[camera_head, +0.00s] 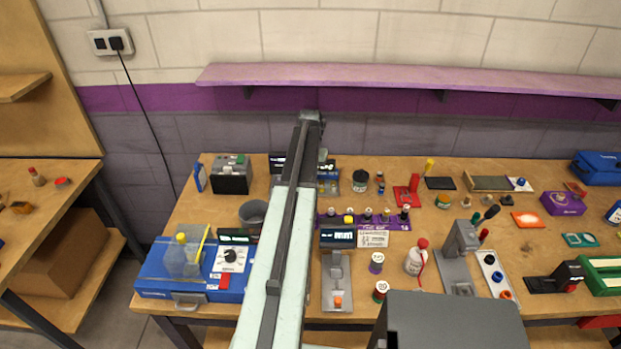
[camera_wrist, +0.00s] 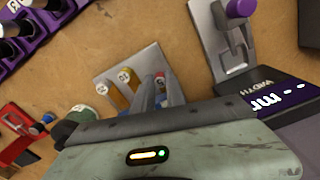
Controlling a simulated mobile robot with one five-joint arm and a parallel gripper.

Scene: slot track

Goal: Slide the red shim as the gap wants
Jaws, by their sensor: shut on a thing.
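In the wrist view my gripper (camera_wrist: 168,95) reaches over a light grey plate (camera_wrist: 118,68), its two dark fingers close together. A small red piece with a pale top (camera_wrist: 160,77), which looks like the red shim, shows between the fingertips; most of it is hidden by them. My gripper is shut on it. Two yellow-orange pieces with round white tops (camera_wrist: 127,80) stand side by side on the plate, left of the fingers. In the head view my own arm hides the gripper and the shim. I cannot tell the gap's width.
A dark display with purple (camera_wrist: 285,105) and a grey fixture with a purple knob (camera_wrist: 222,45) stand close on the right in the wrist view. A purple rack (camera_wrist: 35,30) and a red stand (camera_wrist: 18,135) are at the left. Bare wood lies between them.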

